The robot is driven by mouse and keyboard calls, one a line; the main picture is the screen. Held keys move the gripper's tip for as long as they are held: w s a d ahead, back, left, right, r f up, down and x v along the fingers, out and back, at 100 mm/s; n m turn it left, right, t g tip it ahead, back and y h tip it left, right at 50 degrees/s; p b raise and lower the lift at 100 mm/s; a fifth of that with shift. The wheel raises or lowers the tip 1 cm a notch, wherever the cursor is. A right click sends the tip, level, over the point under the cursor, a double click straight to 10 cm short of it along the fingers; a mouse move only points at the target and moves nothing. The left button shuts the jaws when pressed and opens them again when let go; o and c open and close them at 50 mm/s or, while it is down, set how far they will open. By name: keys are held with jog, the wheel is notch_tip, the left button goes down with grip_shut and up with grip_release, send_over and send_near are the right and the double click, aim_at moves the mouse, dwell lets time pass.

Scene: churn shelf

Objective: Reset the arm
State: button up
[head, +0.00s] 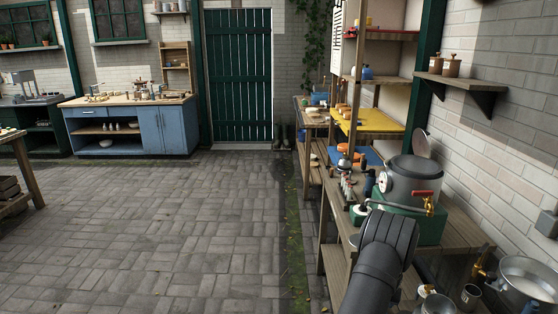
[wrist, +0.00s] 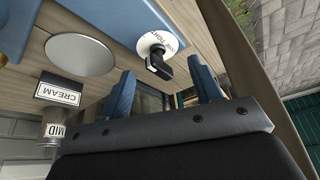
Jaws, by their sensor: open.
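My gripper (wrist: 164,85) shows in the wrist view as two blue fingers spread apart, with nothing between them. Beyond the fingers is a white dial (wrist: 160,44) with a black knob and lettering that seems to read TIGHT. The knob lies just past the gap between the fingertips, and I cannot tell whether they touch it. In the head view my dark arm reaches up from the bottom edge over the right-hand bench, in front of a grey metal vessel (head: 406,182) on a green base (head: 428,229). My fingers are hidden there.
In the wrist view a grey disc (wrist: 80,54), a CREAM sign (wrist: 61,91) and a jar marked MID (wrist: 56,130) are at left. In the head view bottles (head: 346,187) stand left of the vessel, a metal basin (head: 528,280) at lower right. The paved floor (head: 150,230) is clear.

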jog(key=shift+n+y, duration=0.3)
jog(key=shift+n, duration=0.2)
dwell(2.4)
